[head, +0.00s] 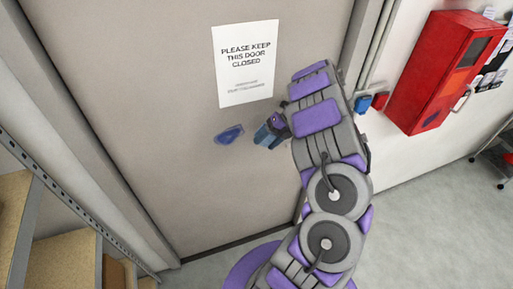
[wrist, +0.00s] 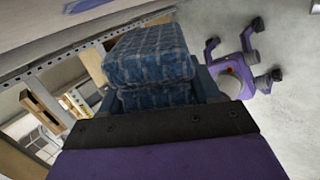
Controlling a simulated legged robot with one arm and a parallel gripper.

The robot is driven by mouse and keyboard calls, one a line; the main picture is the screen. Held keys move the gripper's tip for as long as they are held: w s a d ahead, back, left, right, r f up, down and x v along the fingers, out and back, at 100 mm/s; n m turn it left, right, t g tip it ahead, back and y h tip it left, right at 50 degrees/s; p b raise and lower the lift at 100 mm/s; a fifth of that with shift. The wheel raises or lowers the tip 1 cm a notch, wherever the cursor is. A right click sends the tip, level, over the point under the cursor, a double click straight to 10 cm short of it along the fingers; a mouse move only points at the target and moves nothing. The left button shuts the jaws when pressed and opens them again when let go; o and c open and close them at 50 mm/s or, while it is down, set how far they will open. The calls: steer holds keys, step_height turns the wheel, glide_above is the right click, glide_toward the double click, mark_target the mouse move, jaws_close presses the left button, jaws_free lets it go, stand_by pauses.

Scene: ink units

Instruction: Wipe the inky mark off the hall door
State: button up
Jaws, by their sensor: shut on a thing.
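The beige hall door (head: 130,60) fills much of the head view. A blue ink mark (head: 228,134) is on it, below the paper sign; a blue patch, likely the same mark (wrist: 85,5), shows at the top left of the wrist view. My gripper (head: 272,130) is just right of the mark in the head view, and my arm hides part of it. It is shut on a folded blue checked cloth (wrist: 150,55), which bulges out past the jaws in the wrist view. The cloth appears apart from the mark.
A white sign (head: 246,62) is on the door above the mark. A red cabinet (head: 440,70) hangs on the wall at right, with pipes (head: 372,45) beside the door. A metal-framed shelf (head: 55,185) stands close at left. Grey floor (head: 420,220) is open at lower right.

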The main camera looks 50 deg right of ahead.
steer(key=s+d, duration=0.1)
steer(key=d, duration=0.5)
steer(key=shift+s+d+r+t+p, duration=0.15)
steer(key=shift+s+d+t+p, duration=0.15)
steer(key=shift+s+p, duration=0.15)
